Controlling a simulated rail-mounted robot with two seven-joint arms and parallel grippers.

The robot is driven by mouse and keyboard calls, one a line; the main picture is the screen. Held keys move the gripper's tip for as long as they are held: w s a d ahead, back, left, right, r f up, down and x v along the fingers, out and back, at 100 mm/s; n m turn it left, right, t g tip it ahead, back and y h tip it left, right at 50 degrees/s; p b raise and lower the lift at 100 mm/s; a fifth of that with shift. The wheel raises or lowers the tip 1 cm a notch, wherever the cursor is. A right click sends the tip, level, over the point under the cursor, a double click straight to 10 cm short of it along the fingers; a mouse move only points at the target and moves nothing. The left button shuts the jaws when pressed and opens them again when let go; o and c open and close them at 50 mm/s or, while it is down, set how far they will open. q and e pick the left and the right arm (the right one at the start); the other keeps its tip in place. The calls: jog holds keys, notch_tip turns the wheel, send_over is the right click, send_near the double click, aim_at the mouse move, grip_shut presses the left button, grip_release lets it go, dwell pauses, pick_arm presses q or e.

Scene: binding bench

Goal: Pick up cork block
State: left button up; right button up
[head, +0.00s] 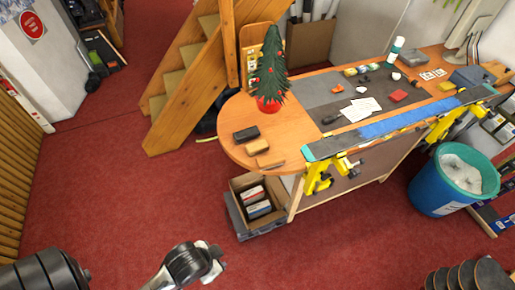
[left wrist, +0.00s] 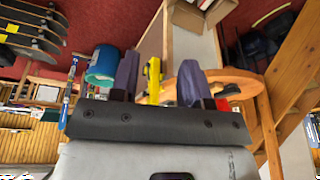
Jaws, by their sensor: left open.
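A tan block that looks like the cork block (head: 256,147) lies on the rounded left end of the wooden bench (head: 228,120), just in front of a dark block (head: 246,134). A thin strip (head: 270,165) lies nearer the edge. My left gripper (head: 216,260) is over the red floor at the lower left of the head view, well apart from the bench and blocks. In the left wrist view its two dark fingers (left wrist: 158,78) are spread with nothing held. I cannot make out the cork block in that view. My right gripper is not in view.
A small tree in a red pot (head: 267,104) stands behind the blocks. A ski (head: 390,124) lies along the bench's front edge in yellow clamps (head: 318,180). An open carton (head: 245,184) stands below the rounded end. A blue bin (head: 430,195) stands at right.

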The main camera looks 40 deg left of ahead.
pick_arm(q)
jog(key=o, duration=0.9)
